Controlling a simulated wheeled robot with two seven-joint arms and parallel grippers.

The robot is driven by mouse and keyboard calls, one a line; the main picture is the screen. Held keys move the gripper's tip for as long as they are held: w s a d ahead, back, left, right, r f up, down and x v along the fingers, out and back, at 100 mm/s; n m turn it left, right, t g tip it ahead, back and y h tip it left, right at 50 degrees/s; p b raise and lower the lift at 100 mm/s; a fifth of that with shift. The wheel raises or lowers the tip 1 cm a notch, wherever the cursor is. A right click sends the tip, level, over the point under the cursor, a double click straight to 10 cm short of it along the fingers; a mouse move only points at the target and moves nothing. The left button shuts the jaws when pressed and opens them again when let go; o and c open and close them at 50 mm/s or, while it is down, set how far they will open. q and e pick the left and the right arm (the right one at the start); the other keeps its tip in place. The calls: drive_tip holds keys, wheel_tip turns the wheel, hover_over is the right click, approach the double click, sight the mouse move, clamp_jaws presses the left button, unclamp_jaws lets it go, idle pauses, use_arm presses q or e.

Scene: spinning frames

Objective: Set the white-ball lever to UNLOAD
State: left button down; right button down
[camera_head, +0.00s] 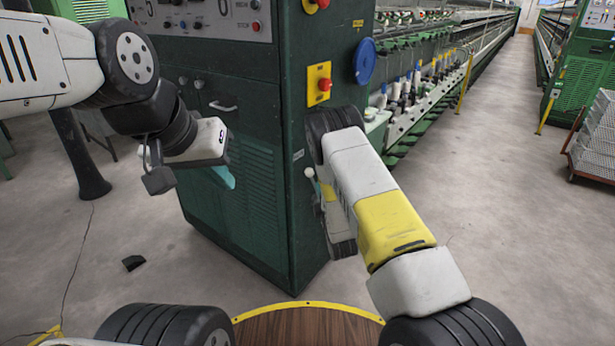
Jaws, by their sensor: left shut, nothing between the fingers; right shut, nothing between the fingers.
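The white-ball lever (310,173) is on the right face of the green machine cabinet (240,120). Its white ball is at the upper end and its thin rod runs down and slightly right, beside a yellow patch. My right arm covers much of this spot, and no UNLOAD marking can be read. My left gripper (224,178), with teal fingers, is shut and empty in front of the cabinet's front face, left of and apart from the lever. My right arm reaches up and folds back down beside the lever; its gripper is hidden.
A red button on a yellow plate (319,84) and a blue disc (365,61) are above the lever. The spinning frame (430,75) runs away behind. A crate cart (597,140) stands far right. A small dark piece (133,263) lies at left.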

drive_tip(key=s+a+f+n+y, duration=0.2)
drive_tip(key=s+f+n+y, duration=0.1)
drive_tip(key=s+f+n, duration=0.1)
drive_tip(key=shift+s+a+f+t, duration=0.25)
drive_tip(key=shift+s+f+t, duration=0.15)
drive_tip(key=shift+s+f, duration=0.55)
drive_tip(key=shift+r, duration=0.2)
drive_tip(key=d+x, duration=0.2)
drive_tip(key=x, duration=1)
drive_tip(key=shift+w+d+r, duration=0.2)
drive_tip(key=shift+w+r, duration=0.3)
drive_tip(key=shift+w, duration=0.2)
